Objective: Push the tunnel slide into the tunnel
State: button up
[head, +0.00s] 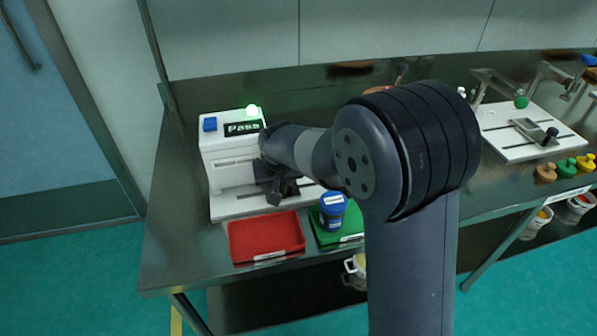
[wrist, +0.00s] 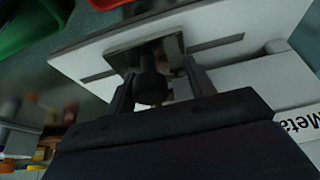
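The tunnel is a white box-shaped machine (head: 228,150) at the left end of the bench, with a lit "Pass" display and a glowing green lamp. The tunnel slide is a grey plate (wrist: 118,52) with a dark round knob (wrist: 151,88), lying on a white base board (wrist: 85,62) in the wrist view. My gripper (wrist: 160,72) has its two fingers apart, one on each side of the knob. A gap shows between the right finger and the knob. In the head view my gripper (head: 275,195) is low at the machine's front right, and my arm hides most of the slide.
A red tray (head: 240,240) and a green tray (head: 325,236) lie in front of the machine. A blue-lidded jar (head: 332,210) stands on the green tray. A second white board (head: 500,145) with a slide and several coloured knobs are at the right.

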jog(key=shift+s+a, duration=0.3)
jog(key=shift+a, duration=0.75)
jog(key=shift+s+a, duration=0.3)
jog(key=shift+a, duration=0.7)
jog(key=shift+s+a, duration=0.3)
jog(key=shift+a, duration=0.75)
jog(key=o, duration=1.1)
jog(key=shift+r, duration=0.1)
jog(key=p+v, duration=0.4)
jog(key=v, duration=0.4)
jog(key=shift+s+d+r, duration=0.1)
jog(key=shift+s+r, duration=0.05)
jog(key=shift+r, duration=0.2)
jog(key=shift+f, duration=0.1)
